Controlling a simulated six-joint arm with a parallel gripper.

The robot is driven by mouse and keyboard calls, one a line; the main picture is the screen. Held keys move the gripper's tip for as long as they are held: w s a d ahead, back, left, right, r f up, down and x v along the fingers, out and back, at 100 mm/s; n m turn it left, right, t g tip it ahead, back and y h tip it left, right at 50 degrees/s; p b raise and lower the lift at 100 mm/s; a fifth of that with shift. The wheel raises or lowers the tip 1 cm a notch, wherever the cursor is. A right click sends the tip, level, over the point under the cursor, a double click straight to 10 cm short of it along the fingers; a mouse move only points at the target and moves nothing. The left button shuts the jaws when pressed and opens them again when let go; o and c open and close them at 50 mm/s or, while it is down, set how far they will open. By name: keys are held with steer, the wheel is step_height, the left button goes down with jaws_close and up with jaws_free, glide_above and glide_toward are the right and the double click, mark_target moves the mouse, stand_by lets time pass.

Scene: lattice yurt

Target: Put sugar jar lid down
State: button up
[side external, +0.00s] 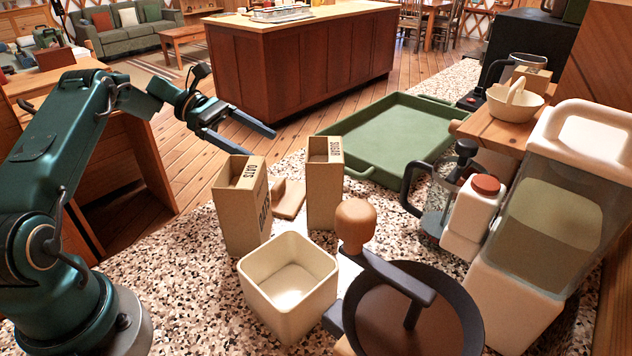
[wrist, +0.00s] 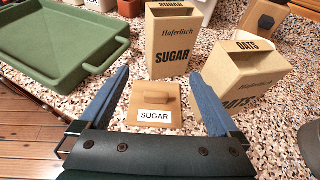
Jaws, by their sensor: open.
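The sugar jar lid (wrist: 155,98) is a flat tan square with a raised block handle and a white SUGAR label. It lies on the speckled counter in front of the sugar jar, and in the side view the lid (side external: 289,197) is partly hidden behind the oats jar. The tan sugar jar (wrist: 172,50) stands upright; it also shows in the side view (side external: 324,190). My gripper (side external: 262,141) is open and empty, raised above the counter and apart from the lid. In the wrist view my gripper (wrist: 160,78) has its fingers on either side of the lid.
The oats jar (side external: 240,210) stands close beside the lid. An empty cream square container (side external: 290,285) and a dark round pan (side external: 440,320) are nearer the side camera. A green tray (side external: 395,140) lies beyond the sugar jar. A glass pot (side external: 435,205) and a white bottle (side external: 470,215) stand right.

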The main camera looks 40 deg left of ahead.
mark_target(276, 182)
step_height(276, 182, down, 8)
steer(key=shift+r, duration=0.25)
steer(key=shift+x, duration=2.55)
jaws_close()
